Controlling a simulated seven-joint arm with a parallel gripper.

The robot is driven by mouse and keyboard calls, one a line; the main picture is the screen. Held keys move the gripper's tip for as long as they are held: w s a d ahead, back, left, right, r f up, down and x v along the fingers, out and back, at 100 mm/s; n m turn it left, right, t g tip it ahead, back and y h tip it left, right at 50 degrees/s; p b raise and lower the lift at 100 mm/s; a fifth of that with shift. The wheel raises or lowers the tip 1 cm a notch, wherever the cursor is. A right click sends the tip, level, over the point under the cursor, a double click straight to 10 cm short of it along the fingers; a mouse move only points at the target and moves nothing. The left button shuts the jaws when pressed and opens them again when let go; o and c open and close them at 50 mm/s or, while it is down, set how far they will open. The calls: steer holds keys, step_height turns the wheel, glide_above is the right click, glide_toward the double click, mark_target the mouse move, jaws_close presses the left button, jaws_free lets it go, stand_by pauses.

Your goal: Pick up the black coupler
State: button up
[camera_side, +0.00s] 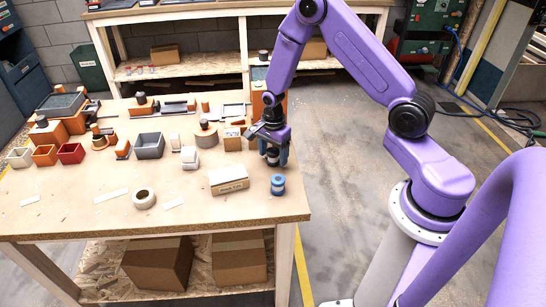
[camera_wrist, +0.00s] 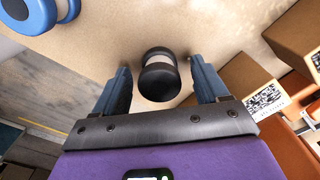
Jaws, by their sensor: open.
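The black coupler (camera_wrist: 158,80) has dark ends and a pale middle band. In the wrist view it sits on the table between the two blue fingers of my gripper (camera_wrist: 160,72), with a visible gap to each finger. In the side view my gripper (camera_side: 273,153) points down near the table's right edge, and the coupler (camera_side: 272,157) shows partly below and between the fingers. The gripper is open. Part of the coupler is hidden by the fingers in the side view.
A similar blue coupler (camera_side: 278,184) stands close by, nearer the table's front right corner. A labelled cardboard box (camera_side: 228,180) lies to the left. A tape roll (camera_side: 144,198) lies further left. Several bins and parts fill the table's back and left.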

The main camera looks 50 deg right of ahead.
mark_target(273, 150)
steer(key=c, duration=1.1)
steer(key=shift+r, duration=0.1)
steer(key=shift+r, duration=0.4)
step_height(273, 150, up, 2)
steer(key=shift+r, duration=0.1)
steer(key=shift+s+a+r, duration=0.3)
steer(key=shift+s+r, duration=1.35)
steer(key=shift+s, duration=0.65)
steer(key=shift+s+a+r, duration=0.35)
steer(key=shift+s+r, duration=1.3)
steer(key=shift+s, duration=0.7)
steer(key=shift+s+a+r, duration=0.3)
steer(key=shift+s+r, duration=1.35)
steer(key=shift+s, duration=0.65)
